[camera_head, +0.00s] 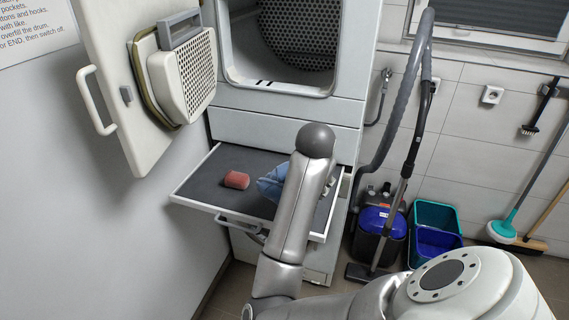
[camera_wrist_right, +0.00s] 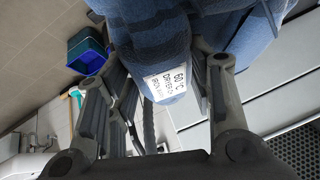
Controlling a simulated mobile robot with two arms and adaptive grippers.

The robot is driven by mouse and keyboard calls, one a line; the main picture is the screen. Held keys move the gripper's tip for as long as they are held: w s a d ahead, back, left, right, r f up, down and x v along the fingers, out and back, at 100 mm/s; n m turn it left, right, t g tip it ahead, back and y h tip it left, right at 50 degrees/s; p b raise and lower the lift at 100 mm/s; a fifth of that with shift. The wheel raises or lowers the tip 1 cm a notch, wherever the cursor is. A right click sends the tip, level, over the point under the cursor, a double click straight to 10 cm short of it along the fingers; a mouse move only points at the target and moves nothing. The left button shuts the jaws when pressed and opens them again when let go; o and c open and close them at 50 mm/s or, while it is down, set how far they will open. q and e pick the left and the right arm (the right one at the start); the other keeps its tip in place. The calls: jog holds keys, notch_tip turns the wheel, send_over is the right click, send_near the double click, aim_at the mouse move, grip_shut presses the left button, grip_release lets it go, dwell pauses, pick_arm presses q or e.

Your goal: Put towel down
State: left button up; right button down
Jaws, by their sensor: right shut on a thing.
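The blue towel (camera_head: 271,184) is over the dark pull-out shelf (camera_head: 232,163) below the dryer opening, partly hidden behind my right arm. In the right wrist view the blue towel (camera_wrist_right: 215,30) has darker stripes and a white label starting with "60 °C". It lies between the fingers of my right gripper (camera_wrist_right: 160,85), which is shut on it. Whether the towel's underside touches the shelf is hidden. In the head view the gripper is mostly hidden behind the arm. My left gripper is not in view.
A small red rolled cloth (camera_head: 236,180) lies on the shelf left of the blue towel. The dryer door (camera_head: 135,75) hangs open at the left; the drum (camera_head: 303,35) is open above. A vacuum cleaner (camera_head: 380,235) and nested buckets (camera_head: 436,228) stand right. The shelf's left part is mostly free.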

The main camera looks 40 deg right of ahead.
jog(key=w+d+f, duration=0.1)
jog(key=d, duration=0.1)
jog(key=w+d+f+p, duration=0.1)
jog(key=w, duration=0.1)
jog(key=w+d+f, duration=0.1)
jog(key=w+d, duration=0.1)
jog(key=shift+w+d+p, duration=0.1)
jog(key=shift+d+p, duration=0.2)
jog(key=x, duration=0.5)
jog(key=w+p+x, duration=0.1)
jog(key=x, duration=0.2)
jog(key=shift+d+r, duration=0.25)
jog(key=shift+r, duration=0.05)
notch_tip(320, 180, down, 2)
jog(key=shift+a+f+p, duration=0.1)
jog(key=shift+f+p, duration=0.05)
jog(key=shift+p, duration=0.55)
jog(key=shift+f, duration=0.3)
jog(key=shift+f, duration=0.15)
jog(key=c, duration=0.7)
grip_release()
